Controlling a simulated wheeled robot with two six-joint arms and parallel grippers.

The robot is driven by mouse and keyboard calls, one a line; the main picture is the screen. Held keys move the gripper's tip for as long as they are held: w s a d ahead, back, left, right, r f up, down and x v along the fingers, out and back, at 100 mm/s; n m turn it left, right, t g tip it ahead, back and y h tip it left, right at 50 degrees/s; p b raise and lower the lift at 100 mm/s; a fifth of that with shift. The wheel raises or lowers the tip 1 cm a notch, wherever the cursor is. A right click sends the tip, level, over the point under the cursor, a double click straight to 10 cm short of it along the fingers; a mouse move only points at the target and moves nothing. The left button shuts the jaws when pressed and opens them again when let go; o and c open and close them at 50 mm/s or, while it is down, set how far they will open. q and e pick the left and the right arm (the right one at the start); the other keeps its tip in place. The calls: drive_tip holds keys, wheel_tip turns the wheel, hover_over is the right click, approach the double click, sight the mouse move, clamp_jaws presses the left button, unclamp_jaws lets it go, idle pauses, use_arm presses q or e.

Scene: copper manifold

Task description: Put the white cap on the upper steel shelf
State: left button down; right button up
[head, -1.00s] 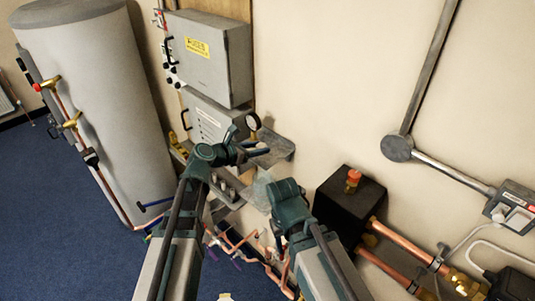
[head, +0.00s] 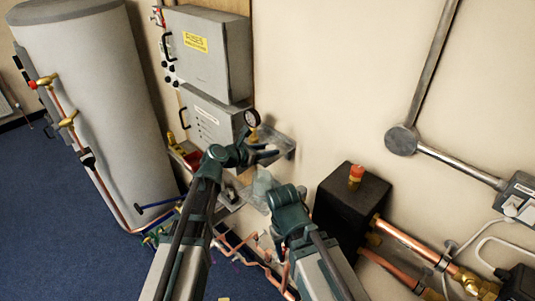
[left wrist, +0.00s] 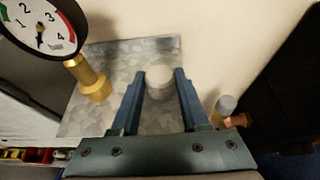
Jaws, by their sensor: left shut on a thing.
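The white cap (left wrist: 160,80) is a pale round piece between the two blue-green fingers of my left gripper (left wrist: 160,88) in the left wrist view. The gripper is shut on it. The upper steel shelf (left wrist: 125,58) is a mottled grey plate behind and below the cap; I cannot tell whether the cap touches it. In the head view my left gripper (head: 266,154) is at the front edge of this shelf (head: 283,142), and the cap is too small to make out. My right arm ends at a teal wrist lower down; its fingers are hidden.
A pressure gauge (left wrist: 42,28) on a brass fitting (left wrist: 90,80) stands by the shelf, left of my left gripper. A black box (head: 350,205) with a red-topped fitting is to the right. Grey cabinets (head: 212,55) hang at upper left. Copper pipes (head: 240,245) run below.

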use_arm(q)
drive_tip(key=shift+f, duration=0.1)
drive_tip(key=shift+c, duration=2)
unclamp_jaws()
